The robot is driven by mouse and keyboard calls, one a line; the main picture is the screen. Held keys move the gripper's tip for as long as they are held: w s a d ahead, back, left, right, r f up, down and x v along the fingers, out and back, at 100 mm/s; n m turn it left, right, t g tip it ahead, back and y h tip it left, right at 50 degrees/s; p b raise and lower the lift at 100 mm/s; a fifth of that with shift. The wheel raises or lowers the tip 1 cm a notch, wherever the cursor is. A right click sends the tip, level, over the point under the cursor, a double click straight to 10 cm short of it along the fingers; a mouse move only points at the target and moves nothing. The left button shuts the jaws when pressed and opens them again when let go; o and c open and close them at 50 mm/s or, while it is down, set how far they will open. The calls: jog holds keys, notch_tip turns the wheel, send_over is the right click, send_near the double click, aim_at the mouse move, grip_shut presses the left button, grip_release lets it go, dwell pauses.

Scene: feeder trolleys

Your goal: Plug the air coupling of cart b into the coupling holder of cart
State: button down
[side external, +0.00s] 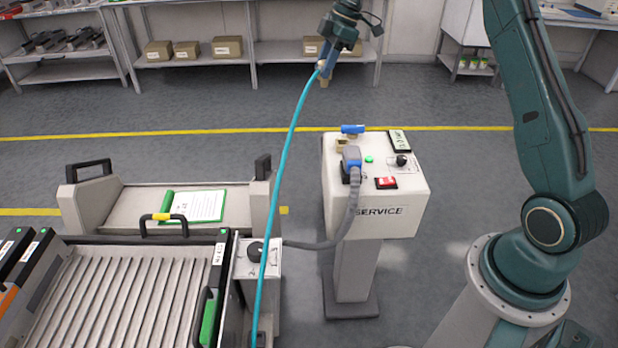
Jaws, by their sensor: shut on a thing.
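My gripper (326,74) is high at the top middle, above the floor behind the service post, and shut on the end of a teal air hose (291,145). The air coupling at that end is small and mostly hidden by the fingers. The hose hangs down in a long curve, passing in front of the cart's side panel (245,265), to the bottom edge of the picture. The ribbed cart (130,290) stands at the lower left. I cannot make out its coupling holder; the panel carries a dark round fitting (256,250).
A white service post (375,210) stands right of the carts. A blue plug (351,160) sits on its top, with a grey cable (335,235) running to the cart panel. Shelves with boxes (227,47) line the back.

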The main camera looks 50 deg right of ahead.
jog(key=a+f, duration=0.4)
jog(key=a, duration=0.6)
jog(key=s+a+f+m, duration=0.1)
jog(key=a+f, duration=0.2)
jog(key=a, duration=0.7)
jog(key=a+f, duration=0.4)
jog(key=a, duration=0.6)
jog(key=s+a+f, duration=0.6)
jog(key=s+a, duration=0.1)
jog(key=s, duration=0.2)
jog(key=s+a+f, duration=0.6)
jog(key=s+a, duration=0.1)
jog(key=s, duration=0.3)
jog(key=shift+s+a+f+n, duration=0.15)
jog(key=shift+s+a+n, duration=0.1)
jog(key=shift+a+n, duration=0.05)
jog(key=shift+f, duration=0.15)
jog(key=shift+f, duration=6.45)
jog(key=shift+f, duration=1.15)
